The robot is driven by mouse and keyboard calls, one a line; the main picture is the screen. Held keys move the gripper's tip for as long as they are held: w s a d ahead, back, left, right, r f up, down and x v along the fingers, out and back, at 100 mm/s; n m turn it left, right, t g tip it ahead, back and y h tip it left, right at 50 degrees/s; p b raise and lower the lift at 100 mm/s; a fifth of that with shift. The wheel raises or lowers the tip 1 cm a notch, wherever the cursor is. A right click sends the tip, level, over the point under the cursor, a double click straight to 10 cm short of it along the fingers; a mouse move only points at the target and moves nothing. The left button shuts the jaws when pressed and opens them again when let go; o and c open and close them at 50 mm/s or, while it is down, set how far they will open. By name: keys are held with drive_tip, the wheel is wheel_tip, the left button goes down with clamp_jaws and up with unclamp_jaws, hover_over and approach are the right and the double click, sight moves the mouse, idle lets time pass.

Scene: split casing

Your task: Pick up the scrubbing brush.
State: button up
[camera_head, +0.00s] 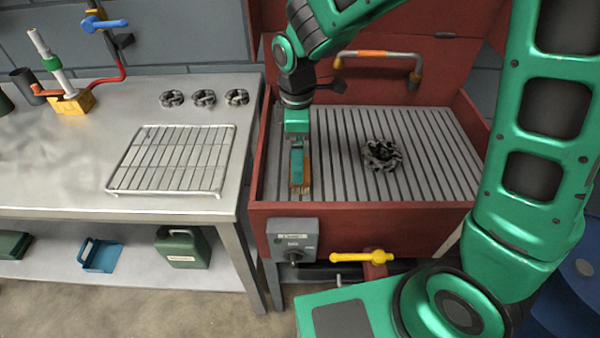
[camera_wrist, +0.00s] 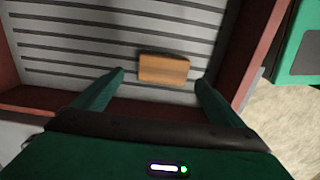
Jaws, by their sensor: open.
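The scrubbing brush (camera_wrist: 163,69) shows in the wrist view as a brown wooden block over the slatted grey floor of the red basin. In the head view its brown side (camera_head: 307,172) shows at the left of the basin, partly hidden by my gripper (camera_head: 298,168). My gripper points down there. In the wrist view the two green fingers of my gripper (camera_wrist: 160,76) are spread apart, with the brush between and just beyond the tips. I see gaps on both sides of the brush, so the fingers do not appear to touch it.
The red basin (camera_head: 340,210) has raised walls close to my gripper. A dark ring-shaped part (camera_head: 381,154) lies on the slats to the right. A faucet (camera_head: 378,54) is on the back wall. A steel table (camera_head: 80,195) with a wire rack (camera_head: 172,160) stands at left.

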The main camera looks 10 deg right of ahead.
drive_tip(key=shift+s+d+f, duration=0.15)
drive_tip(key=shift+f, duration=1.3)
drive_tip(key=shift+s+d+f, duration=0.1)
drive_tip(key=shift+f, duration=1.35)
drive_tip(key=shift+c, duration=0.3)
drive_tip(key=c, duration=1.3)
drive_tip(key=shift+o, duration=0.2)
drive_tip(key=shift+r, duration=0.1)
drive_tip(key=shift+r, duration=0.45)
drive_tip(key=r, duration=0.2)
drive_tip(key=a+r, duration=0.1)
drive_tip(key=shift+s+r, duration=0.2)
drive_tip(key=shift+r, duration=0.2)
drive_tip(key=s+a+r, duration=0.1)
drive_tip(key=a+r, duration=0.1)
drive_tip(key=a, duration=0.1)
drive_tip(key=s+a+r, duration=0.1)
drive_tip(key=a+r, duration=0.1)
drive_tip(key=a, duration=0.1)
drive_tip(key=s+a+r, duration=0.1)
drive_tip(key=a+r, duration=0.1)
drive_tip(key=a, duration=0.2)
drive_tip(key=shift+s+r, duration=0.1)
drive_tip(key=shift+s, duration=0.2)
